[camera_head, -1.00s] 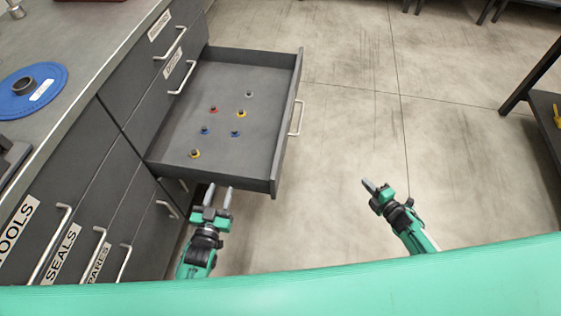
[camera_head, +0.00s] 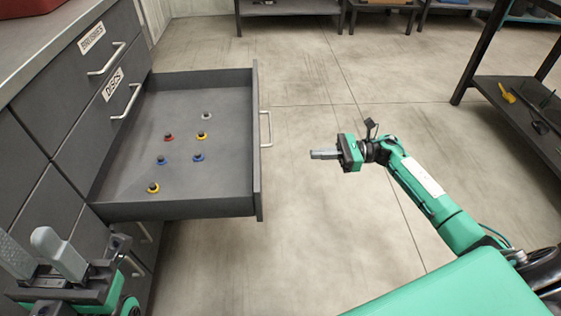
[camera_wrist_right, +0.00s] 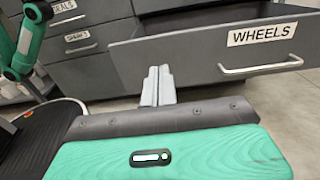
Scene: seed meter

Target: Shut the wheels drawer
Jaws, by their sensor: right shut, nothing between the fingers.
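The wheels drawer (camera_head: 205,208) is pulled far out of the dark grey cabinet, with several small coloured wheels lying inside. Its front carries a silver bar handle (camera_head: 266,128). In the right wrist view the WHEELS label (camera_wrist_right: 262,34) and the handle (camera_wrist_right: 262,67) face the camera. My right gripper (camera_head: 318,154) is shut and empty, apart from the drawer, to the right of its handle in the head view. In the wrist view its fingers (camera_wrist_right: 158,82) show together before the drawer front. My left gripper (camera_head: 52,255) is open and empty at the lower left, beside the cabinet.
The DISCS drawer (camera_head: 95,110) and BRUSHES drawer (camera_head: 90,60) are shut. A dark shelf rack (camera_head: 510,100) with a yellow tool stands at the right. The concrete floor between drawer and rack is clear.

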